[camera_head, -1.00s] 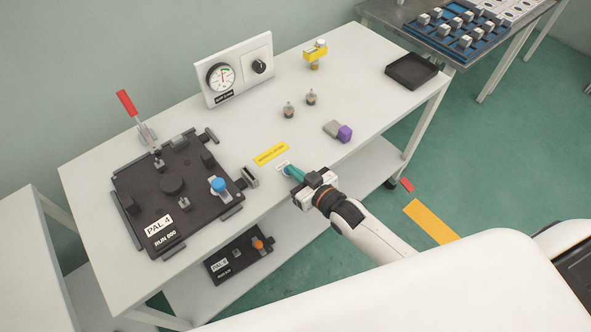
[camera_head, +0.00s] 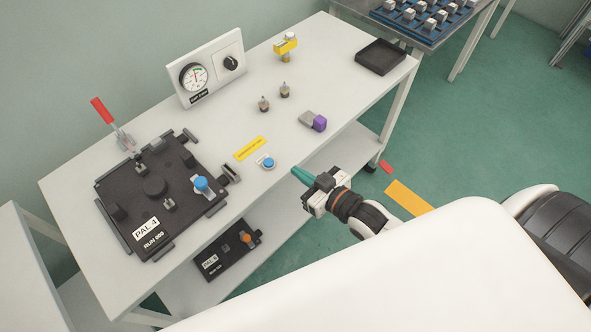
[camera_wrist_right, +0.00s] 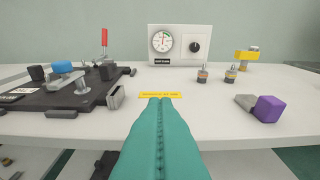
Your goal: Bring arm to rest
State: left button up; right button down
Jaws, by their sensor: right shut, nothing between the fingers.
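My right gripper (camera_head: 302,176) is shut and empty, its teal fingers pressed together. In the head view it is off the front edge of the white table (camera_head: 300,105), beside a round blue button (camera_head: 268,162). The teal fingers also fill the lower middle of the right wrist view (camera_wrist_right: 160,135), pointing at the table. My right forearm comes in from the lower right. My left gripper is not in view.
On the table are a black fixture plate (camera_head: 150,215) with a red-handled clamp (camera_head: 103,110), a gauge panel (camera_head: 207,72), a purple-ended part (camera_head: 319,123), two small fittings, a yellow-topped part (camera_head: 286,46) and a black tray (camera_head: 380,56).

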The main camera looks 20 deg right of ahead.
dwell(0.8)
jog(key=s+d+f+m+g+h, duration=0.15)
jog(key=s+f, duration=0.25)
jog(key=f, duration=0.6)
jog(key=s+d+f+g+h, duration=0.1)
jog(key=s+d+f+g, duration=0.2)
jog(key=f, duration=0.6)
jog(key=s+d+f+g+h, duration=0.2)
jog(key=s+f, duration=0.2)
jog(key=f, duration=0.6)
jog(key=s+f+g, duration=0.2)
jog(key=s+f, duration=0.2)
jog(key=s, duration=0.3)
jog(key=s+a+f+g, duration=0.1)
jog(key=s+f+g, duration=0.1)
jog(key=s+f, duration=0.3)
jog(key=s+a+f+g, duration=0.1)
jog(key=s+f+g, duration=0.2)
jog(key=s, duration=0.7)
jog(key=shift+s+f+h, duration=0.35)
jog(key=shift+f, duration=0.45)
